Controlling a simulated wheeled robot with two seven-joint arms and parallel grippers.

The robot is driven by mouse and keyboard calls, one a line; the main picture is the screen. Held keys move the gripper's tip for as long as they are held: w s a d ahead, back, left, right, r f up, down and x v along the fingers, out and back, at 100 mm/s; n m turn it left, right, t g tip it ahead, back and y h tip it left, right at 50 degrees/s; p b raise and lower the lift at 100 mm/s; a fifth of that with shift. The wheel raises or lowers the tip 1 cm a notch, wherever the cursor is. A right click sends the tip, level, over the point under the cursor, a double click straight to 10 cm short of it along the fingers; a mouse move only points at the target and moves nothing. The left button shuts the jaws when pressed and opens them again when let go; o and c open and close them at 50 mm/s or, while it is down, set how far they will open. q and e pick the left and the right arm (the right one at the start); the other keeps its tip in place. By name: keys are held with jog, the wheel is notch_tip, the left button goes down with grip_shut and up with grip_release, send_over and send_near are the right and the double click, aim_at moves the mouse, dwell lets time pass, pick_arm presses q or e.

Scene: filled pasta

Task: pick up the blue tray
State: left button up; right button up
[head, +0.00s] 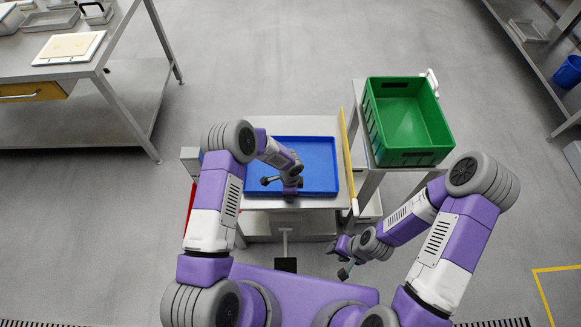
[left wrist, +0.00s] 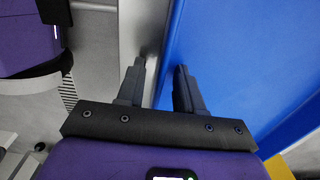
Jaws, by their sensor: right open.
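The blue tray (head: 318,155) lies flat on a grey metal cart in the middle of the head view. It fills the right of the left wrist view (left wrist: 235,60). My left gripper (head: 291,190) points down at the tray's near edge; the arm hides most of it in the head view. In the left wrist view its two fingers (left wrist: 160,88) are apart, with the tray's edge showing in the gap between them. I cannot tell whether they touch the tray. My right gripper (head: 346,270) is open and empty, away from the tray, in front of the right cart.
The cart top (head: 300,125) shows around the tray, with a yellow strip (head: 347,155) on its right. A green crate (head: 405,120) stands on another cart to the right. A metal table (head: 100,55) is at the upper left. The floor behind is clear.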

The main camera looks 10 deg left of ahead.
pick_arm(q)
jog(key=shift+r, duration=0.1)
grip_shut()
